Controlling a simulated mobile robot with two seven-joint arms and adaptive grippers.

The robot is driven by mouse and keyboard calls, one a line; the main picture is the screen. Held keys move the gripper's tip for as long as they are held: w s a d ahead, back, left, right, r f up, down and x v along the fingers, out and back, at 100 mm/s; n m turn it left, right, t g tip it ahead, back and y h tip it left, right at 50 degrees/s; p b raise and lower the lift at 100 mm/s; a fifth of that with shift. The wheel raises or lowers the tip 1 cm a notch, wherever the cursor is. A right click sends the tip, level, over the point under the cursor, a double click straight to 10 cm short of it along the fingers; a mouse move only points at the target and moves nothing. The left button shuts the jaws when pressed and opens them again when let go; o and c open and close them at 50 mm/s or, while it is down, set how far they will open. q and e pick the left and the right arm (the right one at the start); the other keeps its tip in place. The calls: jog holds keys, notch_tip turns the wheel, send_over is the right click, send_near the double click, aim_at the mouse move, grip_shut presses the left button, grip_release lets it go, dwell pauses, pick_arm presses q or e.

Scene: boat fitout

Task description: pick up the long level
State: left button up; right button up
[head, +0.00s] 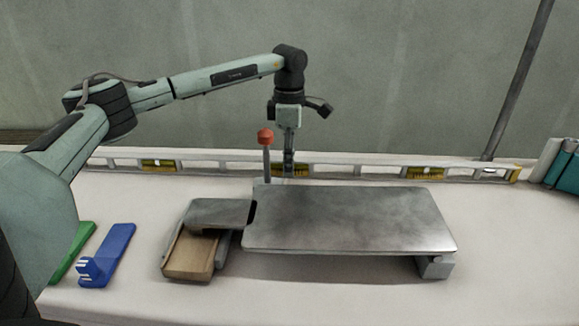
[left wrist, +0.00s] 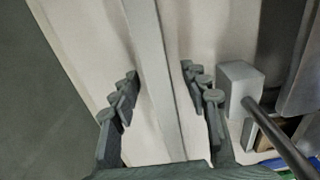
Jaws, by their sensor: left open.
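The long level (head: 389,172) is a pale bar with yellow vial windows, lying along the back of the white bench. In the left wrist view it appears as a long grey strip (left wrist: 153,60) running between the fingers. My left gripper (head: 289,163) points down at the level's middle, behind the metal plate. In the left wrist view the left gripper (left wrist: 160,78) is open, with one finger on each side of the level and a gap to each. Whether the fingertips reach below its top edge is hard to tell. My right gripper is not in view.
A red-topped upright rod (head: 265,140) stands just left of the gripper. Blue (head: 108,255) and green (head: 75,250) items lie at left. Teal-and-white objects (head: 562,165) stand at far right.

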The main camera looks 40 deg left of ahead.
pick_arm(q)
jog(key=shift+c, duration=0.5)
grip_shut()
jog(key=shift+w+r, duration=0.1)
